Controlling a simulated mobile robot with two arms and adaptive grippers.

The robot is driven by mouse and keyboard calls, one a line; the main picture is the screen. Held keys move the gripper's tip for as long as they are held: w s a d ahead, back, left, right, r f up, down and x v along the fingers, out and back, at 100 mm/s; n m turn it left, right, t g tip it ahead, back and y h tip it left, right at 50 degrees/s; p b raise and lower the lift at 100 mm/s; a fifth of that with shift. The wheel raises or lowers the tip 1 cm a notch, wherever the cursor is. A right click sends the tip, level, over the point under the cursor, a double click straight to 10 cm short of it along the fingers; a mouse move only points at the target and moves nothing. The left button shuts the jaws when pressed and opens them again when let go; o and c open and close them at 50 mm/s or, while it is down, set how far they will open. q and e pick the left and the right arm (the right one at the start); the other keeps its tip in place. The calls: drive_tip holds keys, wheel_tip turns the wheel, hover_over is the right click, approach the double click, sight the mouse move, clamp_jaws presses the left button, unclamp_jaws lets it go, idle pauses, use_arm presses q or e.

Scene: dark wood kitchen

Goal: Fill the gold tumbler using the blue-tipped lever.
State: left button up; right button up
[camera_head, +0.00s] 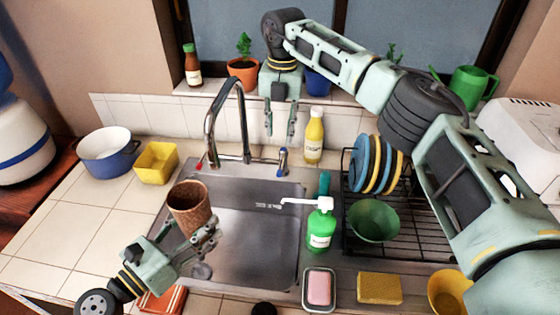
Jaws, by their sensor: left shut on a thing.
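The gold tumbler (187,207), a brownish cup with its open mouth upward and slightly tilted, is over the left part of the sink (255,225). The chrome faucet (211,125) arches over the back of the sink. The blue-tipped lever (283,154) stands on the right of the faucet base. My right gripper (280,132) points down just above and behind this lever, fingers apart and empty. No water stream is visible. The tumbler's inside is mostly dark.
A red-tipped lever (200,163) is on the faucet's left. A yellow bottle (314,137) stands close right of my right gripper. A green soap dispenser (321,226) stands at the sink's right edge, beside the dish rack (420,230).

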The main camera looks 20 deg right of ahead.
sight(281, 165)
wheel_tip(281, 165, down, 12)
drive_tip(key=shift+d+r, duration=0.1)
idle(0.5)
clamp_jaws()
idle(0.5)
